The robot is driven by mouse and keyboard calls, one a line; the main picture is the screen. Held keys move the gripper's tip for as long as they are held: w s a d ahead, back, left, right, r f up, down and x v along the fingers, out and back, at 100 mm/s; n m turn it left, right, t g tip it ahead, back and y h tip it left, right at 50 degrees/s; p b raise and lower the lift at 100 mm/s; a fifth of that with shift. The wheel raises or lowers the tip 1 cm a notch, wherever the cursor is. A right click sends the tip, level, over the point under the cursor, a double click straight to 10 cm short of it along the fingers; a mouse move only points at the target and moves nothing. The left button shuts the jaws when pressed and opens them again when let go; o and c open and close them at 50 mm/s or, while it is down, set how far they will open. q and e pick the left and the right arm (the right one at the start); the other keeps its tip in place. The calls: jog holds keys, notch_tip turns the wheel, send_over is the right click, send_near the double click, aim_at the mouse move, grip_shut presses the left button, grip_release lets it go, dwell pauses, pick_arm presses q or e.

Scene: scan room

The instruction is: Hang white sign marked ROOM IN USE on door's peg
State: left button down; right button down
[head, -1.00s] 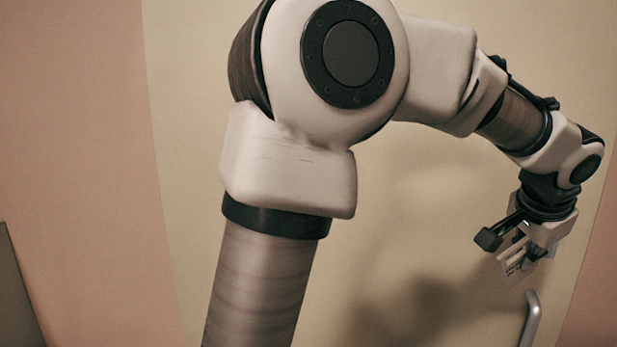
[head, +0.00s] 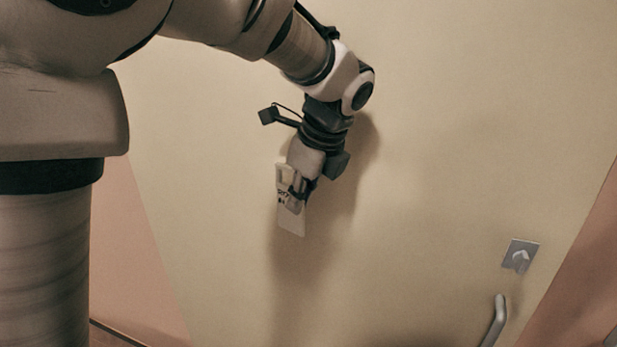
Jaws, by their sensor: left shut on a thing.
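My left gripper (head: 298,190) is shut on the white sign (head: 291,219), which hangs tilted below its fingers. Some dark print shows near the fingers, but it is too small to read. The pale yellow door (head: 420,220) fills the background behind the arm. A small grey metal plate with a hook-like peg (head: 520,256) is on the door at the lower right, well to the right of the sign and lower in the picture. Nothing hangs on it. My right gripper is out of view.
A metal door handle (head: 495,322) stands out just below the peg plate. Pink wall (head: 575,270) borders the door at the right, with more at the lower left. The door face between sign and peg is clear. My own arm covers the upper left.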

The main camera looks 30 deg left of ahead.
pick_arm(q)
jog(key=w+a+f, duration=0.1)
jog(key=w+a, duration=0.1)
jog(key=w, duration=0.5)
jog(key=shift+w+a, duration=0.2)
jog(key=shift+a, duration=0.05)
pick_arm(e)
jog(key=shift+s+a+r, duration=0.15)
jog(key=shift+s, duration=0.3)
pick_arm(q)
jog(key=shift+f, duration=0.1)
dwell(0.4)
jog(key=c, duration=1.2)
grip_release()
